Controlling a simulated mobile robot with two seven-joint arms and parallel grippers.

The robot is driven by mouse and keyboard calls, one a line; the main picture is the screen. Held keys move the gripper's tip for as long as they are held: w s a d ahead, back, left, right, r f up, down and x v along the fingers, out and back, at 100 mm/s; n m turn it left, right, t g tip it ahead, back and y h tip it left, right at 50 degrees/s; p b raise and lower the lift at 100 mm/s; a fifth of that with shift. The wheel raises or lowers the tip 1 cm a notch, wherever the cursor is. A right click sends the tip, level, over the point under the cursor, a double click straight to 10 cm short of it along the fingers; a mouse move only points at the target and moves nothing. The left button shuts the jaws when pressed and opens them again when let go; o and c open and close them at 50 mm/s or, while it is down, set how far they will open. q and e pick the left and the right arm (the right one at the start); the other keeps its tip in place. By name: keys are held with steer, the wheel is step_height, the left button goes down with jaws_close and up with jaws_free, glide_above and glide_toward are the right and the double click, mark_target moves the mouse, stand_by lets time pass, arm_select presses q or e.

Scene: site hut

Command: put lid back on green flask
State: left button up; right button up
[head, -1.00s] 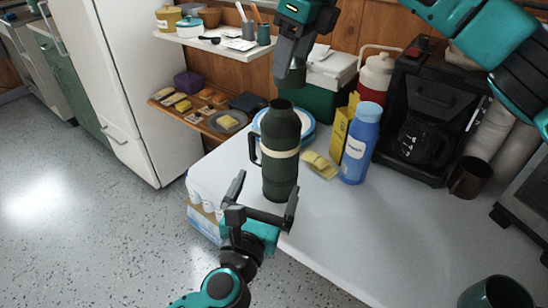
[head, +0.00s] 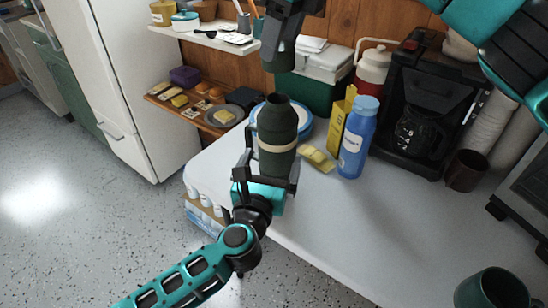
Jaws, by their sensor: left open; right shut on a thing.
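The green flask (head: 277,120) stands upright on the light table (head: 380,225), with a cream band round it and its dark mouth uncovered. My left gripper (head: 269,162) is open, with a finger on either side of the flask's lower body; whether they touch it I cannot tell. My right gripper (head: 285,22) is shut on the dark green lid (head: 277,56), holding it above the flask's mouth, clear of it. The flask's base is hidden behind my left gripper.
A blue bottle (head: 357,140) and yellow box (head: 339,128) stand right of the flask. A blue-rimmed plate (head: 304,120) is behind it. A coffee maker (head: 418,110) and brown mug (head: 466,170) are further right. The table's front right is mostly clear, with a green mug (head: 494,290).

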mark_target(280, 66)
arm_select(q)
steer(key=x, duration=0.6)
steer(key=shift+c, duration=0.4)
steer(key=c, duration=1.1)
steer(key=shift+c, duration=0.2)
arm_select(e)
steer(key=shift+f, duration=2.5)
steer(key=shift+f, duration=0.9)
steer(key=shift+f, duration=0.5)
